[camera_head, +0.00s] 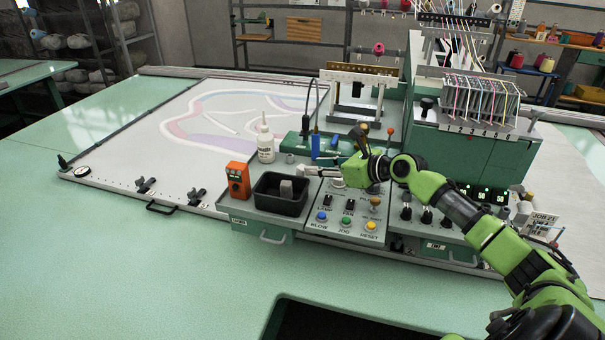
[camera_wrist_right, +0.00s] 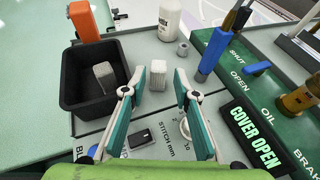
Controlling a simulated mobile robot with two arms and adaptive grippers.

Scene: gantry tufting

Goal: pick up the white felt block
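The white felt block (camera_wrist_right: 158,75) stands upright on the grey console top in the right wrist view. It lies just ahead of and between the fingertips of my right gripper (camera_wrist_right: 157,84), with a gap on each side. The gripper is open and empty. My left gripper is not in view.
A black bin (camera_wrist_right: 72,101) holding a grey block (camera_wrist_right: 105,76) is close on the left. An orange box (camera_wrist_right: 84,20), a white bottle (camera_wrist_right: 169,20), a small grey cylinder (camera_wrist_right: 182,48) and a blue-handled tool (camera_wrist_right: 213,52) stand around. Console switches lie below the fingers.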

